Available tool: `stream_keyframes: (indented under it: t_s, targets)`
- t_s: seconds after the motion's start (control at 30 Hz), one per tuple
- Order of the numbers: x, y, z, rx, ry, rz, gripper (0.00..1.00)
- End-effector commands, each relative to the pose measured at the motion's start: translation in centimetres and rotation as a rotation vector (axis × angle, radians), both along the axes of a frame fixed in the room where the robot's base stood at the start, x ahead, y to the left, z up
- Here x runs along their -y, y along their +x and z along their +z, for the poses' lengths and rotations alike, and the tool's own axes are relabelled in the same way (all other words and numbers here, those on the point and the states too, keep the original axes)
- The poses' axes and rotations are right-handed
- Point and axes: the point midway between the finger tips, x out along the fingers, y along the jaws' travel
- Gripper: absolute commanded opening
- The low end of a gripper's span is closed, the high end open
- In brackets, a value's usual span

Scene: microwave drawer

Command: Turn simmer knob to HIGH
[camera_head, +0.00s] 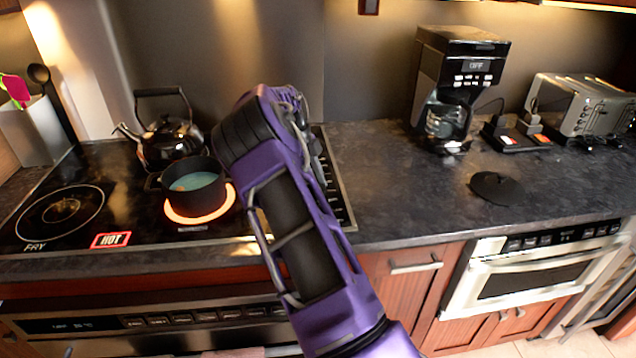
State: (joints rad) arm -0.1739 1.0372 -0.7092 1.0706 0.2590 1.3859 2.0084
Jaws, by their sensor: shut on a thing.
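The simmer knob cannot be made out; my purple arm covers the right part of the black cooktop (120,205), and its setting cannot be read. My gripper is hidden behind my arm, so its fingers and any contact do not show. A red HOT sign (110,240) is lit on the glass, left of that ring.
A black kettle (172,140) stands behind the pot. A coffee maker (455,85) reading OFF and a toaster (585,105) stand at the back right. A round black lid (496,187) lies on the dark counter (400,200), with clear room to its left.

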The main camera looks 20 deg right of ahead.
Motion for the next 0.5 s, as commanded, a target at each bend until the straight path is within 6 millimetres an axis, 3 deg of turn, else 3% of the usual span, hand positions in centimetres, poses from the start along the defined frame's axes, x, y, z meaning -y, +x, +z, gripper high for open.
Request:
stream_keyframes:
  t_s: [0.5]
  targets:
    - [0.05,0.15,-0.08,0.001,0.003,-0.245,0.0]
